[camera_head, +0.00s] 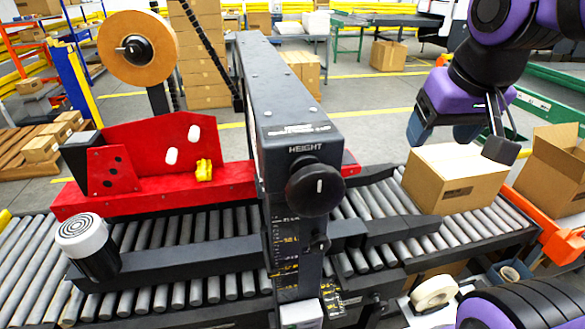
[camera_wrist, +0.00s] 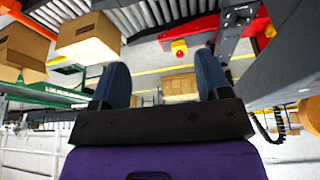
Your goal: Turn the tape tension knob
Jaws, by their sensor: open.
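The machine's red tape head (camera_head: 235,180) carries a small yellow lobed knob (camera_head: 204,171) on its front right side. No label shows which part is the tension knob. A tan tape roll (camera_head: 112,50) stands above on a post, with a dark hub (camera_head: 134,48) at its centre. A large black knob (camera_head: 315,188) below the word HEIGHT is on the column. My gripper (camera_head: 444,130) is open and empty, well right of the tape head and above a closed carton.
The dark column (camera_head: 290,100) stands between my gripper and the tape head. A closed carton (camera_head: 455,182) sits on the right rollers, and an open carton (camera_head: 555,165) is further right. A white-topped cylinder (camera_head: 83,235) stands at the left. A tape roll (camera_head: 434,292) lies at the lower right.

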